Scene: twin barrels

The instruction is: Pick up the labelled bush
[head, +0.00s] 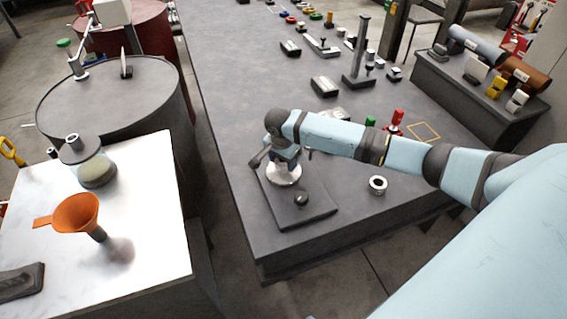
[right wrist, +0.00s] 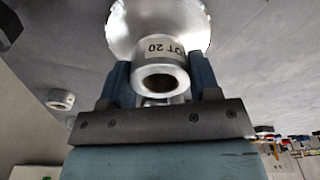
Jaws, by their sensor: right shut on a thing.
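In the right wrist view the labelled bush (right wrist: 161,65) is a short silver hollow cylinder with a pale label reading something like "OT 20". My right gripper (right wrist: 161,78) is shut on it, one blue finger on each side. Beyond the bush is a bright round metal disc (right wrist: 128,22); I cannot tell whether bush and disc touch. In the head view my right gripper (head: 284,157) points down over the disc (head: 284,174), above a dark plate (head: 314,207) near the bench's front; the bush is mostly hidden there. My left gripper is out of view.
Another silver bush (head: 377,185) stands right of the plate, and a small round knob (head: 301,198) is on the plate. Red (head: 396,122) and green items and a tall stand (head: 359,65) are farther back. A white table (head: 150,240) holds an orange funnel (head: 76,214) and a jar (head: 95,170).

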